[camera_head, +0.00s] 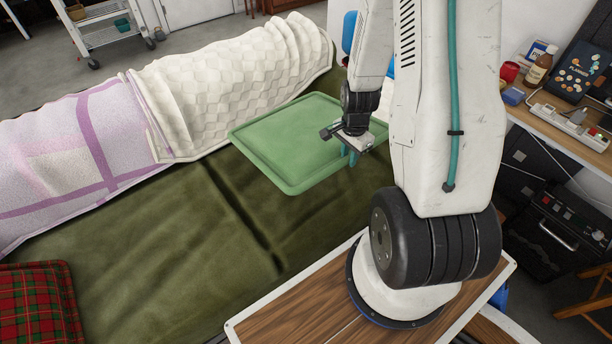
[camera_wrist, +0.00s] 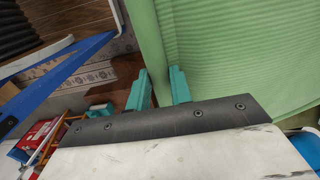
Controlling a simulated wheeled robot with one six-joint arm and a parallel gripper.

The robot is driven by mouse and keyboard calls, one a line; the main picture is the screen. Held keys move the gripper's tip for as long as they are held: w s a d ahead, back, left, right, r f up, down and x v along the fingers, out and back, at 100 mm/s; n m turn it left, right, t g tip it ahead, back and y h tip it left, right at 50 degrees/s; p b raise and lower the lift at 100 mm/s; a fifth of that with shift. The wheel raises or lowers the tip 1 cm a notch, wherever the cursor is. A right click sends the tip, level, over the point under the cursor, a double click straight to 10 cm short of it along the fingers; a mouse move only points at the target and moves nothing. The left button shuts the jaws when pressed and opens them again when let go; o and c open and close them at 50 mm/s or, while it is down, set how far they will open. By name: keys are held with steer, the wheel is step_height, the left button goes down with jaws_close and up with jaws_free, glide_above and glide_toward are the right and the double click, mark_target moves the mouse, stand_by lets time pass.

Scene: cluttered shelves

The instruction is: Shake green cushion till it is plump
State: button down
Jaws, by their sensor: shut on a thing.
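The green cushion (camera_head: 282,140) is flat and rectangular with a raised rim, in the middle of the head view. It is over the dark green bed cover, and I cannot tell whether it touches the cover. My gripper (camera_head: 350,157) is at the cushion's right side, its teal fingers pointing down. In the wrist view the ribbed green cushion (camera_wrist: 240,50) fills the upper right. My gripper's fingers (camera_wrist: 160,88) are shut on its edge there. The arm hides part of the cushion's right side in the head view.
The bed has a dark green cover (camera_head: 150,260), a rolled cream blanket (camera_head: 235,80), a purple-and-white blanket (camera_head: 80,150) and a red plaid cushion (camera_head: 38,305). A cluttered desk (camera_head: 560,140) stands at right. A white trolley (camera_head: 100,30) is at the back left.

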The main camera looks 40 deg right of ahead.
steer(key=shift+r, duration=3.55)
